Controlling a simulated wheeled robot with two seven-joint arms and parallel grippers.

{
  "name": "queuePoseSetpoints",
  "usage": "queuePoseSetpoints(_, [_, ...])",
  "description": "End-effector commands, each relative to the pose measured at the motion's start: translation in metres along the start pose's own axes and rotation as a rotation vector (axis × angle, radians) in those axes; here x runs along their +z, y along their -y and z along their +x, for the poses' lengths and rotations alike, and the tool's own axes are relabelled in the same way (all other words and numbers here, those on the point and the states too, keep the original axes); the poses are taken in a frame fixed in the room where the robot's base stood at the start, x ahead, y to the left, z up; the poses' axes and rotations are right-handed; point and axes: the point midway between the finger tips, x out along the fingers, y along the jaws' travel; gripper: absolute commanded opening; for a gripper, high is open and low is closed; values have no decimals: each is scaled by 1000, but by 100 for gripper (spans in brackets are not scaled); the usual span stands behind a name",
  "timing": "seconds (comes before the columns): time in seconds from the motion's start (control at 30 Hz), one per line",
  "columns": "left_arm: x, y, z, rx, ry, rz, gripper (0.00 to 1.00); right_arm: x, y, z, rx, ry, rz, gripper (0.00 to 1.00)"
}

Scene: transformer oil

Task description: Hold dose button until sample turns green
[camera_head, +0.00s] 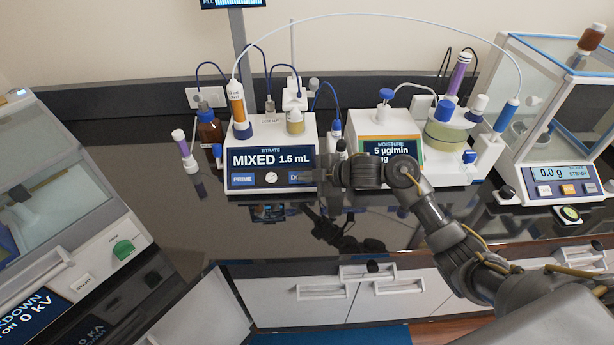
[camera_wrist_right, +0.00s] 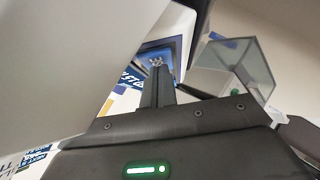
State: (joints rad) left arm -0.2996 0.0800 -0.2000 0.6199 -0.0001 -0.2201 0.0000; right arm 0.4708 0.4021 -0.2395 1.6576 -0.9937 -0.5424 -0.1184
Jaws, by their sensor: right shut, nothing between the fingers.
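The titrator (camera_head: 268,155) stands on the dark bench, and its screen reads "MIXED 1.5 mL". Its blue dose button (camera_head: 296,179) is at the lower right of the front panel, its label partly hidden by my right gripper (camera_head: 316,176). The right gripper is shut and empty, its fingertips at the button; whether they press it I cannot tell. In the right wrist view the closed fingers (camera_wrist_right: 157,68) reach toward a blue panel. A small vial (camera_head: 295,123) with yellowish liquid sits on top of the titrator. My left gripper is out of view.
A moisture unit (camera_head: 395,142) with a yellow-green vessel (camera_head: 446,137) stands to the right, partly behind my arm. A glass balance (camera_head: 555,130) is farther right. A brown bottle (camera_head: 208,130) stands left. The bench front is clear at left centre.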

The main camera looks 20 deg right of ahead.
Motion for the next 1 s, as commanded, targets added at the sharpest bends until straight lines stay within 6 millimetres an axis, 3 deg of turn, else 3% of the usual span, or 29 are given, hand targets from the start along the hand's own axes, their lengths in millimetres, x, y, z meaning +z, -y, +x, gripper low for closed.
queuePoseSetpoints(1.0, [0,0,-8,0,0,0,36,-1,0,-2,-2,3,2,0])
